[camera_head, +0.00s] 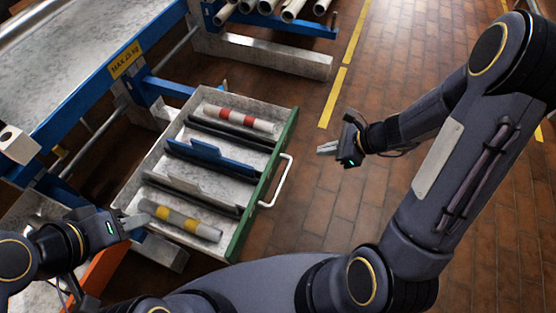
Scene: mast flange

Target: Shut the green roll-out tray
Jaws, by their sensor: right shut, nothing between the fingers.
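The roll-out tray stands pulled out from the blue-framed rack. It has a green front (262,190) with a pale bar handle (283,181) on its outer side. My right gripper (320,149) is shut and empty, to the right of the tray and apart from the handle, its fingers pointing left towards it. My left gripper (140,220) is at the tray's near left corner, beside the yellow-banded roll. Its fingertips are small here, and I cannot tell whether they are open or touch the tray.
In the tray lie a red-banded roll (238,119), a yellow-banded grey roll (181,219), a blue divider (208,156) and dark dividers. The rack's blue beam (100,92) carries a yellow label (125,59). Pipes (290,10) lie at the back. Brick floor (310,215) right of the tray is clear.

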